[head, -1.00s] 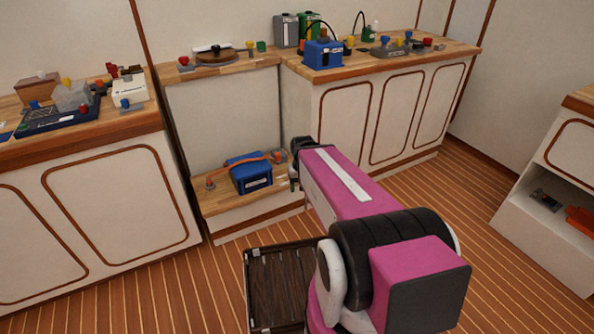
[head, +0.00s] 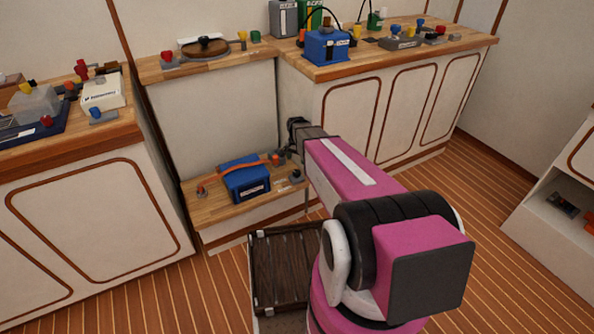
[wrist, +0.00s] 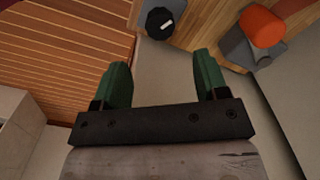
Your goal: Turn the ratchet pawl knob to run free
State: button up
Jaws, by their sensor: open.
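A black round knob with a white mark (wrist: 160,22) sits on a grey base at the top of the wrist view. It appears to be the small dark knob (head: 296,177) at the right end of the low wooden shelf. I cannot tell for certain that it is the pawl knob, nor read its setting. An orange cylinder (wrist: 262,27) on a grey mount is to its right; it also shows in the head view (head: 277,158). My gripper (wrist: 160,70) is open and empty, its green fingers apart from the knob. In the head view the arm hides its fingers.
A blue box with an orange strap (head: 246,184) stands on the low shelf (head: 222,214), with a red knob (head: 201,191) left of it. A dark slatted panel (head: 282,273) is beside my arm. Worktops with devices line the walls. The planked floor is open at right.

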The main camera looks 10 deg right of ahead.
aim_at(297, 172)
notch_tip(297, 172, down, 9)
jog(key=shift+r, duration=0.1)
dwell(0.3)
jog(key=c, duration=0.9)
